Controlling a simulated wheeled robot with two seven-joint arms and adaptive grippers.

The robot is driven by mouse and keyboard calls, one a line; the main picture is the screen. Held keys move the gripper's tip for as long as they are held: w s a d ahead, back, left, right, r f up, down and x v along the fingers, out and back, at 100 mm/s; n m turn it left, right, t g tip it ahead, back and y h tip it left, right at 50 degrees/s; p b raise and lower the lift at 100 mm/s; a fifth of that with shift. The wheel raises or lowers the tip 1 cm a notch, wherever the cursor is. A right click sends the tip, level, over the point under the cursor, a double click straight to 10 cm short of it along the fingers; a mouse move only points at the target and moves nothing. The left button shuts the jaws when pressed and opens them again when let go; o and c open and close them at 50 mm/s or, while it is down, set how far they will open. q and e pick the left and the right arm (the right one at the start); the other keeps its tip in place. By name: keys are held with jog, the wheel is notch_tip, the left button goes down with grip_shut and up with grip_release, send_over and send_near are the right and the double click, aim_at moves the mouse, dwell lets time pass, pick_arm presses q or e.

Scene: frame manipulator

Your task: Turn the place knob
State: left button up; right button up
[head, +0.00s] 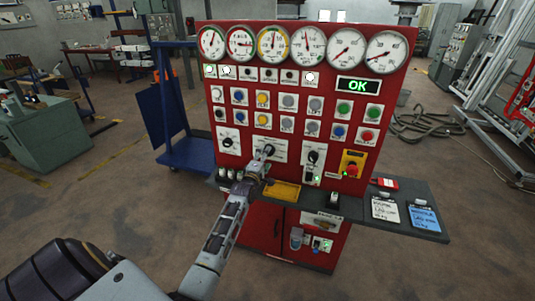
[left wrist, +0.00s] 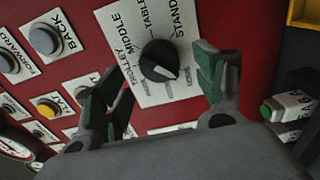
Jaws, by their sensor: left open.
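The place knob (left wrist: 160,62) is a round black dial with a pale pointer mark. It sits on a white plate (left wrist: 128,30) whose readable labels include TROLLEY, MIDDLE, TABLE and STAND. In the head view the knob (head: 268,149) is on the red panel, partly covered by my left gripper (head: 263,158). In the left wrist view my left gripper (left wrist: 155,95) is open, with one green-padded finger on each side of the knob. The fingers look apart from it, and nothing is between them. My right gripper is not in view.
The red panel (head: 203,60) carries gauges, buttons and two other black knobs, one at left (head: 227,142) and one at right (head: 313,157). A red emergency button (head: 352,170) is further right. A grey shelf (head: 385,232) with clipboards juts out below.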

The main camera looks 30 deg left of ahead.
pick_arm(q)
jog(key=shift+x, duration=2.15)
jog(key=shift+c, duration=0.3)
jog(key=c, duration=1)
